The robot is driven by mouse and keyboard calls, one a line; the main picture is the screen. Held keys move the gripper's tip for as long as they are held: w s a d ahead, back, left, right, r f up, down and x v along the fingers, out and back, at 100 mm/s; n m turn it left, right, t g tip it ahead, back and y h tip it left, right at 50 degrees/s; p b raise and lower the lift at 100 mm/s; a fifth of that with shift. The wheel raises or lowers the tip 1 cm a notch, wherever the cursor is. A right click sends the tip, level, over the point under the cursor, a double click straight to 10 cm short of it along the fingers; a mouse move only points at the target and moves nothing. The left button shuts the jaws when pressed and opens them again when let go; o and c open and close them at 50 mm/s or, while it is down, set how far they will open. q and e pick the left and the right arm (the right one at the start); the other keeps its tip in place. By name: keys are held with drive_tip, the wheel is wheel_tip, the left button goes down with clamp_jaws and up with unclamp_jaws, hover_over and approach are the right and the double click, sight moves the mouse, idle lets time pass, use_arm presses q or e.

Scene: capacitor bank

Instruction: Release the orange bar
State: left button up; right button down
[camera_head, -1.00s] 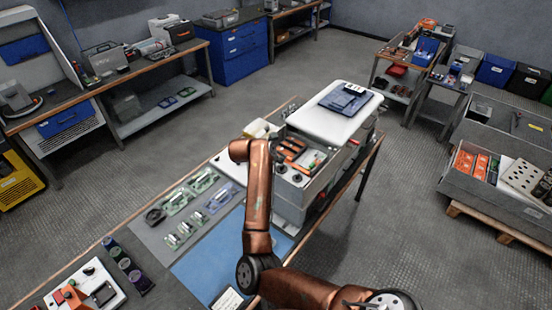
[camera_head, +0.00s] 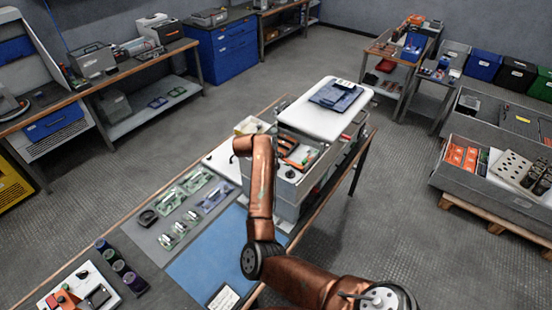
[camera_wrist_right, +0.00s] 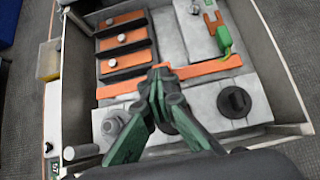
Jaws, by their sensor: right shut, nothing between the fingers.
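The orange bar (camera_wrist_right: 210,69) lies across the inside of a grey open box, in the right wrist view. My right gripper (camera_wrist_right: 161,76) has green fingers, shut together with nothing between them. Its tips are over the middle of the bar and cover part of it; I cannot tell whether they touch it. In the head view my copper right arm reaches over the grey box (camera_head: 289,189), and the arm hides the gripper there. My left gripper is in neither view.
Inside the box are black blocks with orange strips (camera_wrist_right: 126,40), a round black knob (camera_wrist_right: 234,102), a metal post (camera_wrist_right: 111,125) and a green connector (camera_wrist_right: 225,41). The box walls stand close around the gripper. A white lid (camera_head: 318,115) lies behind, carrying a blue item.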

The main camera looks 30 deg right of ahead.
drive_tip(key=shift+s+d, duration=0.1)
drive_tip(key=shift+d, duration=0.3)
